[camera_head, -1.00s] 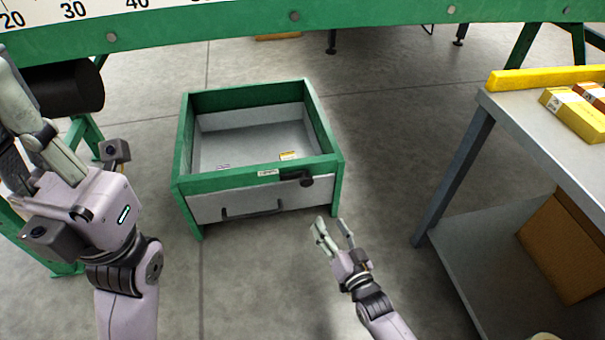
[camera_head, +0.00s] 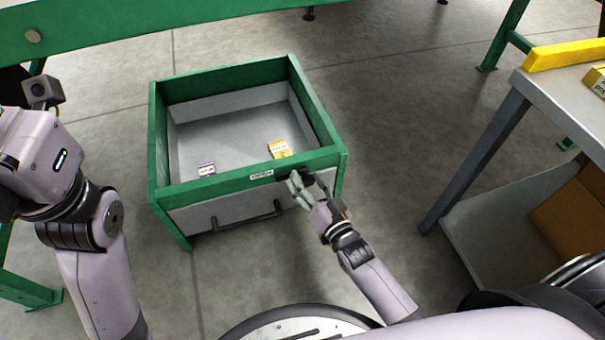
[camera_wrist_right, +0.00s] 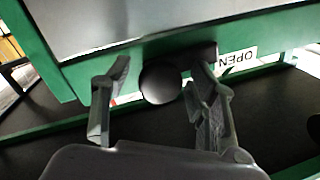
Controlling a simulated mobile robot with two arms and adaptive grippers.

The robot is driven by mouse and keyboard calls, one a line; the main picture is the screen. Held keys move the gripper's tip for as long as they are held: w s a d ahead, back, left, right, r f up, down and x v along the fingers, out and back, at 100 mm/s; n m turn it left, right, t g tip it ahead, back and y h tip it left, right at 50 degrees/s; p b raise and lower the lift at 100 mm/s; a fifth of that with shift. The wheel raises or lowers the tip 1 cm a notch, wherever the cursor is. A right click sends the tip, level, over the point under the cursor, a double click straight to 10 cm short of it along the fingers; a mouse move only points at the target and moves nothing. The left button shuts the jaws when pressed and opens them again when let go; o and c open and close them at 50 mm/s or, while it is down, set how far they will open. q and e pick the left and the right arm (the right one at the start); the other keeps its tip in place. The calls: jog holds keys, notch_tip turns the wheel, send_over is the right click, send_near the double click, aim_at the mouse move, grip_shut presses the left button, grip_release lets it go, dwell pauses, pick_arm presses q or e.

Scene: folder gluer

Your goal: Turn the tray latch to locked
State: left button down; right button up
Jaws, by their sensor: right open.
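The tray latch is a dark knob with a short arm (camera_head: 309,178) on the front green rail of the tray frame. In the right wrist view its round black knob (camera_wrist_right: 160,83) sits between the fingers of my right gripper (camera_wrist_right: 163,92). A label reading OPEN (camera_wrist_right: 237,60) appears upside down beside it. My right gripper (camera_head: 305,184) is open, with a finger on each side of the knob; I cannot tell whether they touch it. It partly hides the latch in the head view. My left gripper's body (camera_head: 38,155) is at the left edge, its fingers cut off.
The green-framed tray (camera_head: 160,140) holds a yellow box (camera_head: 279,148) and a purple-and-white box (camera_head: 206,169). A bar handle (camera_head: 247,216) is on its front panel. A grey table (camera_head: 555,105) stands at right with a cardboard box (camera_head: 575,215) on its lower shelf.

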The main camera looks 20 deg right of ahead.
jog(key=shift+r, duration=0.1)
grip_shut()
dwell(0.7)
